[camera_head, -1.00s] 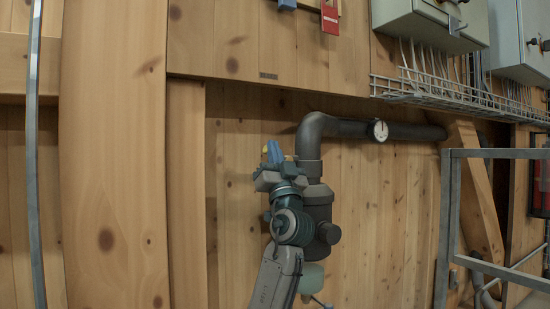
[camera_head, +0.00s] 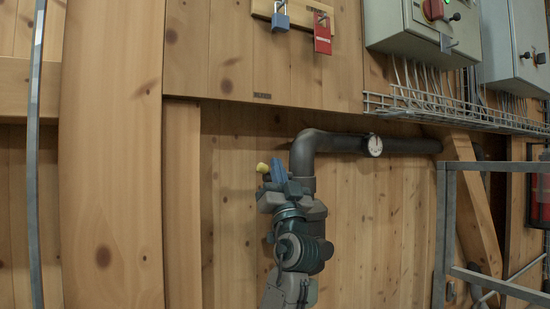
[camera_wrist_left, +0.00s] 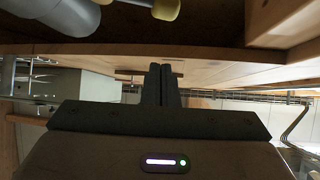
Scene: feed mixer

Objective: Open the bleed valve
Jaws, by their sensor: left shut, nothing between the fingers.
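A small yellow knob (camera_head: 262,168) shows just left of my left gripper's tip in the head view. In the left wrist view, the yellow knob (camera_wrist_left: 165,9) sits on a pale stem at the top edge, beside a thick grey pipe. It looks like the bleed valve's handle, but its body is hidden by my arm or out of frame. My left gripper (camera_head: 279,172) is shut and empty, in front of the vertical pipe. In the wrist view, its fingers (camera_wrist_left: 161,82) are pressed together, apart from the knob. My right gripper is not in view.
A dark pipe (camera_head: 345,142) with a round gauge (camera_head: 375,146) runs right along the wooden wall. Above are a wire tray (camera_head: 450,112), a grey cabinet (camera_head: 408,38), a blue padlock (camera_head: 280,18) and a red tag (camera_head: 322,34). A metal frame (camera_head: 443,230) stands at right.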

